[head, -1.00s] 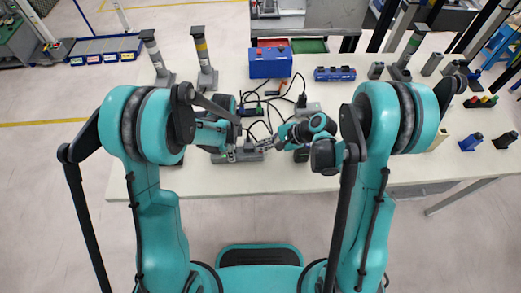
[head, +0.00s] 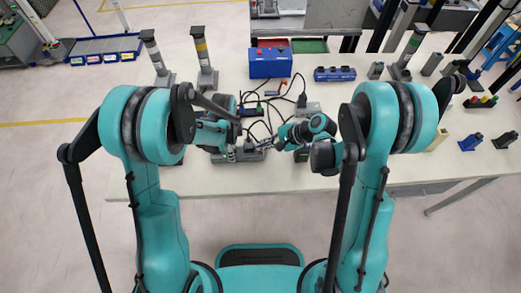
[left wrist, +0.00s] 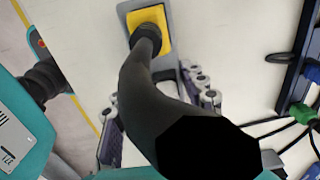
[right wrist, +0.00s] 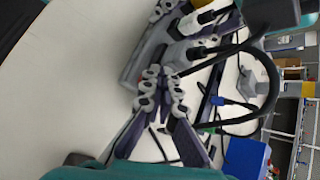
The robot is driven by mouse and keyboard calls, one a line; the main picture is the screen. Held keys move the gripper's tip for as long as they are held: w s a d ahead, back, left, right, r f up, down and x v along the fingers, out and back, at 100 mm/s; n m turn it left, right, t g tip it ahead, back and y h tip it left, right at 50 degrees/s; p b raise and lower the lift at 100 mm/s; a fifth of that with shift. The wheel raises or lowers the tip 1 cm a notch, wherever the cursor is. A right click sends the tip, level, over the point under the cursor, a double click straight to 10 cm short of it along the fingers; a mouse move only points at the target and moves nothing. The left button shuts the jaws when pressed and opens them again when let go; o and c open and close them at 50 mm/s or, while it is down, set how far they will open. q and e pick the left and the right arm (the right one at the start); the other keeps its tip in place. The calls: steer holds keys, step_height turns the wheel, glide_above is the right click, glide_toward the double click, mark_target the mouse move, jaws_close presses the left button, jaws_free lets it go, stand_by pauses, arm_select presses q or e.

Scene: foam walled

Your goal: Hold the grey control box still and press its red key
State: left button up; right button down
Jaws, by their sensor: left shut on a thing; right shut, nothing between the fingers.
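The grey control box (head: 250,156) is on the table under my two grippers, largely covered by them. In the left wrist view its yellow face (left wrist: 164,46) shows with a thick black cable or boot rising from it. My left gripper (left wrist: 158,105) is shut on the box; the black part hides much of its grasp. My right gripper (right wrist: 164,88) is shut and empty, fingertips together, close beside the grey box (right wrist: 138,65) in the right wrist view. I cannot tell whether they touch.
A blue box (head: 270,67) with red parts on top stands behind, with black cables (head: 266,104) between. A blue block (head: 335,74) and a small grey box (head: 307,108) lie to the right. Posts (head: 204,55) stand at the back left. The table's front strip is clear.

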steer(key=shift+f, duration=0.1)
stand_by(0.4)
steer(key=shift+f, duration=0.3)
steer(key=shift+f, duration=0.5)
stand_by(0.6)
steer(key=shift+r, duration=0.9)
steer(key=shift+r, duration=0.1)
step_height(320, 180, up, 5)
steer(key=shift+f, duration=0.1)
stand_by(0.4)
stand_by(0.5)
